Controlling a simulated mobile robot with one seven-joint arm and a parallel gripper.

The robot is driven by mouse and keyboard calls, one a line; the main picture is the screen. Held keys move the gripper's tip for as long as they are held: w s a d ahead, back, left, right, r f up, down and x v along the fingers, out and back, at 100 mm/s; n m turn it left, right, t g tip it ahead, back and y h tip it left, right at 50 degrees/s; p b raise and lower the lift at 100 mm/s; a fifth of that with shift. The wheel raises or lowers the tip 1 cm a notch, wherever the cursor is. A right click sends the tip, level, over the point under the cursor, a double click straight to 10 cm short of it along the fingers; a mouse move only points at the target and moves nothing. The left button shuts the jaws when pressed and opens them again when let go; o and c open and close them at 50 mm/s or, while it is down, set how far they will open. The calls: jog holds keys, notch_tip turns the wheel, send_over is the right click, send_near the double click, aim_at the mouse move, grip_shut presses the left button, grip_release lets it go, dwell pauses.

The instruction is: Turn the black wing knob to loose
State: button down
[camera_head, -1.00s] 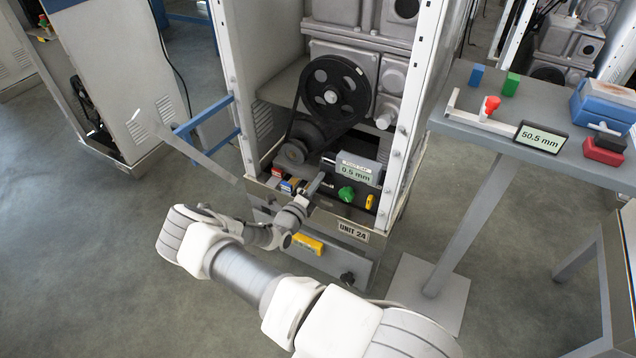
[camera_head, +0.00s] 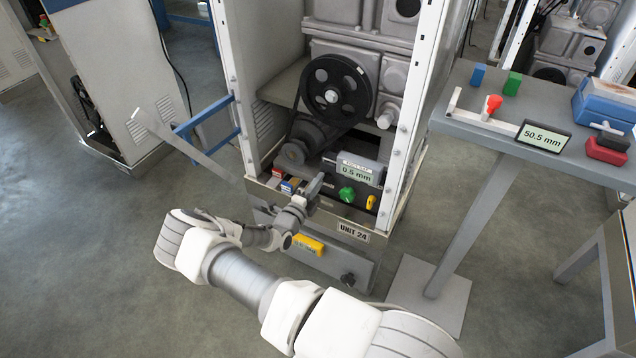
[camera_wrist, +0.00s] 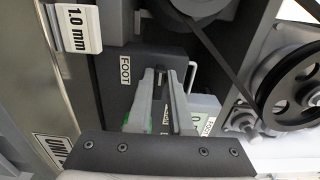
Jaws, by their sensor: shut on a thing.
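My gripper (camera_wrist: 163,82) points at the dark base labelled FOOT in the wrist view, its two grey fingers close together. A thin dark piece, apparently the wing of the black wing knob (camera_wrist: 160,86), shows between the fingertips. The fingers hide most of it, so its angle is hard to read. In the head view my gripper (camera_head: 317,184) is at the low front opening of the machine, left of the 0.5 mm display (camera_head: 357,172).
A green knob (camera_head: 346,195) and a yellow part (camera_head: 371,202) sit right of my gripper. Small red (camera_head: 278,172) and blue blocks lie to its left. A belt pulley (camera_head: 335,88) is above. White cabinet posts flank the opening. A side table (camera_head: 470,115) stands right.

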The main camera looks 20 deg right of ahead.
jog(key=c, duration=0.8)
grip_release()
jog(key=shift+s+a, duration=0.1)
jog(key=p+v, duration=0.3)
jog(key=v, duration=1.4)
jog(key=shift+s+a+f+p, duration=0.1)
jog(key=shift+s+p, duration=0.05)
jog(key=shift+p, duration=0.15)
